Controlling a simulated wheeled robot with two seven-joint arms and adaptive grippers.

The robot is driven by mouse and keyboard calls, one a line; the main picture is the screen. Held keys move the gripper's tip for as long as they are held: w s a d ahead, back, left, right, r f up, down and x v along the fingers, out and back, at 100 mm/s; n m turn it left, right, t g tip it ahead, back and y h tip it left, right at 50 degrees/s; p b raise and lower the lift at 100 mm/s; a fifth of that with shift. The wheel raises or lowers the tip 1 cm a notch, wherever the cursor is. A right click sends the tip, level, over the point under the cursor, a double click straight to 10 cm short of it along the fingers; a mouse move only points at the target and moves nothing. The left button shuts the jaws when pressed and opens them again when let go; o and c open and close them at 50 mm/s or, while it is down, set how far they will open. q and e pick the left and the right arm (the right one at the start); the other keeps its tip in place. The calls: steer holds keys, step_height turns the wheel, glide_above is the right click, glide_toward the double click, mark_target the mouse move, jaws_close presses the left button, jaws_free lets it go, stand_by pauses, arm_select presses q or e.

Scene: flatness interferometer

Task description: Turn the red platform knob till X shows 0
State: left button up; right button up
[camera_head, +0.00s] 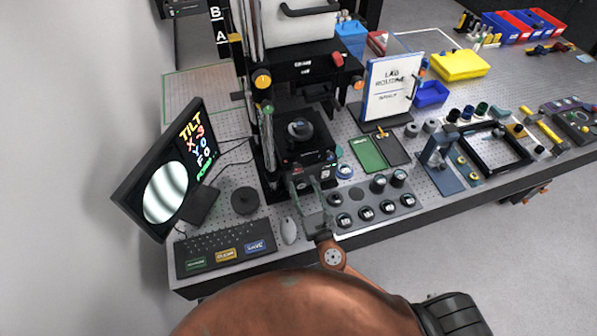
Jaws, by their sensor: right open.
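My left gripper is out of view.
A keyboard (221,241), a mouse (288,231) and a black round puck (245,200) lie left of my right gripper. A grey tray (405,205) with several round pieces is close on its right. A green pad (367,154) and an upright lab routine board (388,88) stand farther right.

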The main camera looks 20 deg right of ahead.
mark_target(298, 170)
steer(key=w, duration=0.6)
steer(key=shift+w+p, duration=0.2)
steer(key=shift+p, duration=0.2)
steer(key=shift+c, duration=0.7)
steer(key=c, duration=1)
steer(key=shift+m, duration=0.3)
steer(key=m+b, duration=0.2)
steer(key=m, duration=0.1)
steer(key=shift+a, duration=0.1)
steer(key=shift+m+b, duration=0.55)
steer(key=shift+m, duration=1.25)
steer(key=shift+r, duration=0.1)
